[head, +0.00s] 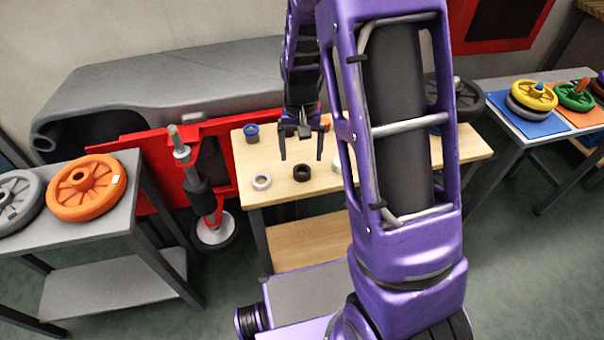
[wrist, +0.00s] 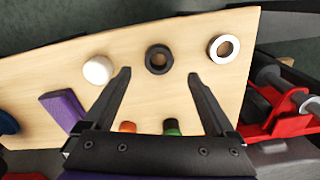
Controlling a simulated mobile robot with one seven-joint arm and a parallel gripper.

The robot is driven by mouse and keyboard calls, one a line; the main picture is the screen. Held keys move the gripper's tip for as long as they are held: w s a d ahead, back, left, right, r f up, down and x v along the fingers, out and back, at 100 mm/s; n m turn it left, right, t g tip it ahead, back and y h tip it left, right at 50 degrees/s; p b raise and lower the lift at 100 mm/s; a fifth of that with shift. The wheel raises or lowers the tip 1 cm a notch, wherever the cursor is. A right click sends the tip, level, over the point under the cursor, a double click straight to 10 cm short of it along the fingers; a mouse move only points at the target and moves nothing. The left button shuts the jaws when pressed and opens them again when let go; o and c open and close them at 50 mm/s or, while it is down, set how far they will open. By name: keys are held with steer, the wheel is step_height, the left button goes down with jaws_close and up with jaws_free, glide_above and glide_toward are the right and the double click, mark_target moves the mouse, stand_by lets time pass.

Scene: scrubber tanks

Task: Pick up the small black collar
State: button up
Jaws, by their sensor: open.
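The small black collar (head: 302,172) is a short dark ring with a hole, lying on the wooden table top (head: 270,206) near its front edge. In the wrist view the collar (wrist: 158,59) lies flat on the wood, just past the fingertips and between their lines. My gripper (head: 301,157) is open and empty above the table, behind and above the collar in the head view. In the wrist view its two fingers (wrist: 159,74) stand wide apart, with the collar not touched by either.
A silver ring (head: 262,182) lies left of the collar and a white round piece (wrist: 98,70) on its other side. A purple block (wrist: 63,110), orange and green pieces also lie on the table. A blue piece (head: 252,132) stands at the back left. A red stand (head: 205,170) is left of the table.

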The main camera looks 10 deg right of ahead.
mark_target(302, 166)
steer(key=f, duration=0.2)
steer(key=f+b, duration=0.1)
steer(key=f, duration=0.2)
steer(key=shift+s+d+f, duration=0.1)
steer(key=shift+s+f, duration=0.05)
steer(key=shift+s, duration=0.05)
jaws_close()
stand_by(0.3)
